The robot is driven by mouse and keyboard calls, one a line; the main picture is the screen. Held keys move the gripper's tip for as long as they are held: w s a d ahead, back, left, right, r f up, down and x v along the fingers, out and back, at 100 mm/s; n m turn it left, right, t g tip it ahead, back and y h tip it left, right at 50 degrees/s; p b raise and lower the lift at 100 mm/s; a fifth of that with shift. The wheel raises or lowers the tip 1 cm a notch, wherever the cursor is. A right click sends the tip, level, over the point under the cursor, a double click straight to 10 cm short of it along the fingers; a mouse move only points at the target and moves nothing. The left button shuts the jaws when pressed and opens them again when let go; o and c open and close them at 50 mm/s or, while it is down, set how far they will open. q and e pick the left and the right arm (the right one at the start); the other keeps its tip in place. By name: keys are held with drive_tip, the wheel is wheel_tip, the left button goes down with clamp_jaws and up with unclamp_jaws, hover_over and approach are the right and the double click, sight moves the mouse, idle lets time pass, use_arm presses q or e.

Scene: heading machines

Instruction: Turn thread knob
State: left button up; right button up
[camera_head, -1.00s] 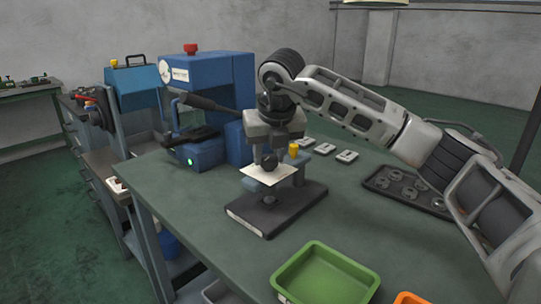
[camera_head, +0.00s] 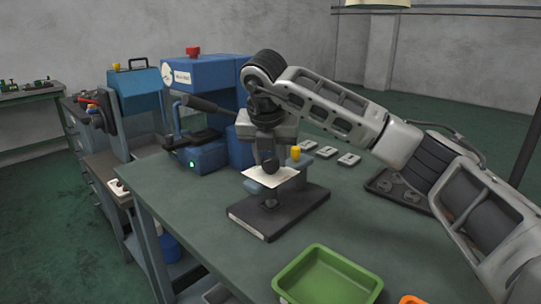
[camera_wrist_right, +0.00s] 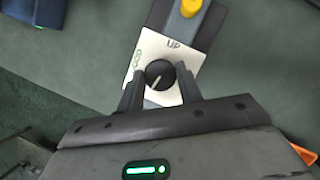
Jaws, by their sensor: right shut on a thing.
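The thread knob (camera_wrist_right: 160,74) is a black round dial with a pale pointer line, on a cream plate (camera_wrist_right: 149,48) marked "UP", in the right wrist view. In the head view the cream plate (camera_head: 285,175) sits on a small stand with a dark flat base (camera_head: 262,222) on the green bench. My right gripper (camera_wrist_right: 160,82) comes down over the plate, with a finger on each side of the knob, shut on it. The pointer line slants towards the lower left in the wrist view. In the head view the gripper (camera_head: 268,158) partly covers the knob. My left gripper is not in view.
A yellow knob (camera_head: 295,153) stands on the stand, close to my gripper. A blue machine (camera_head: 205,85) with a dark lever is behind left. A green tray (camera_head: 325,277) and an orange tray (camera_head: 412,299) are at the front. A dark parts tray (camera_head: 395,187) lies right.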

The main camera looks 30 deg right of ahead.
drive_tip(key=o, duration=1)
drive_tip(key=p+v, duration=0.1)
drive_tip(key=v, duration=1.5)
drive_tip(key=shift+r+p, duration=0.1)
drive_tip(key=shift+p, duration=0.2)
